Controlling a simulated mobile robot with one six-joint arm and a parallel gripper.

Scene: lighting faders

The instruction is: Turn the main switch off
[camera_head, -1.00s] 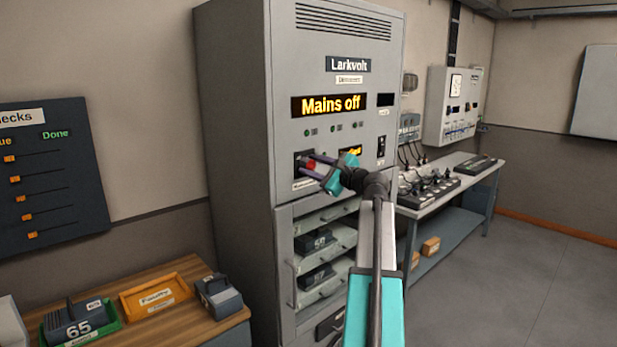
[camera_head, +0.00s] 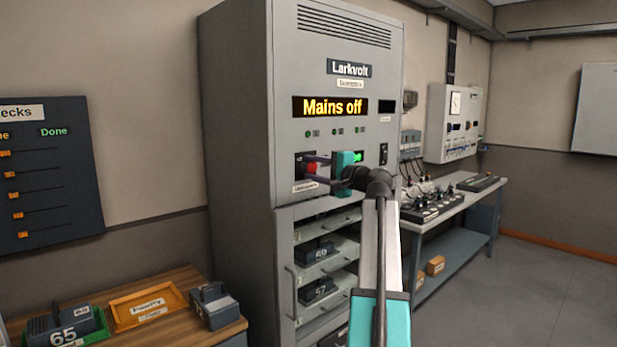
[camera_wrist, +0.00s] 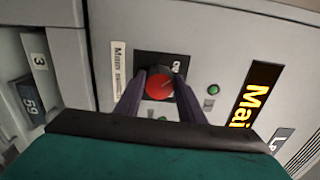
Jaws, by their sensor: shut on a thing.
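The main switch is a red rotary knob on a black plate on the front of the grey Larkvolt cabinet. In the head view the red knob (camera_head: 311,168) shows between my gripper's dark fingers. In the wrist view the red knob (camera_wrist: 160,86) sits between the two fingertips, with a label reading "Main..." beside its plate. My gripper (camera_head: 312,167) is shut on the knob, one finger on each side. The cabinet's display (camera_head: 330,107) reads "Mains off" in orange letters. My wrist hides part of the panel to the right of the knob.
A green-lit indicator (camera_head: 357,157) shows just right of my gripper. Below are open drawers with numbered units and a protruding handle (camera_head: 291,292). A wooden table (camera_head: 180,284) with an orange tray (camera_head: 125,322) stands at left. A bench stands at right; the floor there is clear.

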